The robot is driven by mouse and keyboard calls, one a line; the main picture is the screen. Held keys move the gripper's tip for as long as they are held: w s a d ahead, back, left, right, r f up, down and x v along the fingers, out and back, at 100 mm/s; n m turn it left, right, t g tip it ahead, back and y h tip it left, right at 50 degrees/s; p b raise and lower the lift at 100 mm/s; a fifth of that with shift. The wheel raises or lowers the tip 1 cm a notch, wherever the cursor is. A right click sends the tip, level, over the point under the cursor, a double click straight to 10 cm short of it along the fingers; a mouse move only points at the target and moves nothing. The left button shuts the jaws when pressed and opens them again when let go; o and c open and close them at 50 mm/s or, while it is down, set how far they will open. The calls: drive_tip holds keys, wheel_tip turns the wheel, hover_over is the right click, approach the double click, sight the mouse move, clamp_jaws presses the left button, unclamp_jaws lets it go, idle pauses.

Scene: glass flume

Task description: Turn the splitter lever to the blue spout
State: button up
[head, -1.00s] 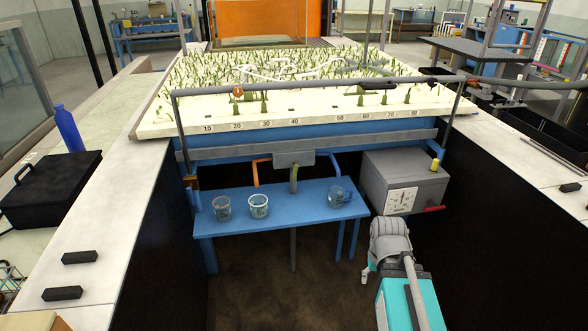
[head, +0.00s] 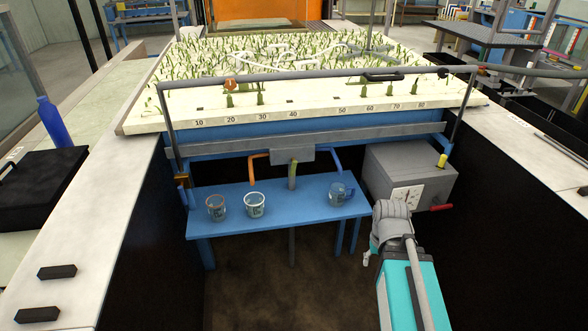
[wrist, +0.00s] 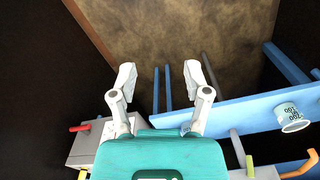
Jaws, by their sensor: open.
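The splitter (head: 293,156) is a grey box under the flume's front edge. An olive-green piece that looks like its lever (head: 292,172) hangs roughly upright at its middle; its exact setting is unclear. The orange spout (head: 257,160) bends out left, and the blue spout (head: 332,163) bends out right above a clear beaker. In the wrist view the splitter (wrist: 258,173) is partly cut off at the bottom edge, with the orange spout (wrist: 302,165) beside it. My gripper (wrist: 160,74) is open and empty, well apart from the lever, low and right of the bench in the head view (head: 368,259).
A blue bench (head: 290,207) below the spouts holds an orange-rimmed beaker (head: 216,207), a white-rimmed beaker (head: 255,205) and a clear beaker (head: 338,195). A grey box with a dial (head: 410,172) and red handle stands right. Dark walls flank the open floor.

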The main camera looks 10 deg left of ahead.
drive_tip(key=m+t+y+b, duration=0.8)
drive_tip(key=m+t+b, duration=1)
drive_tip(key=m, duration=1.5)
approach(294, 170)
drive_tip(key=shift+s+d+r+g+b, duration=0.35)
drive_tip(key=shift+s+d+g+b, duration=0.15)
drive_tip(key=shift+s+g, duration=0.05)
drive_tip(key=shift+s+d+r+g+b, duration=0.35)
drive_tip(key=shift+s+d+g+b, duration=0.1)
drive_tip(key=shift+s+d+g, duration=0.1)
drive_tip(key=x, duration=1.4)
drive_tip(key=shift+s+a+r, duration=0.1)
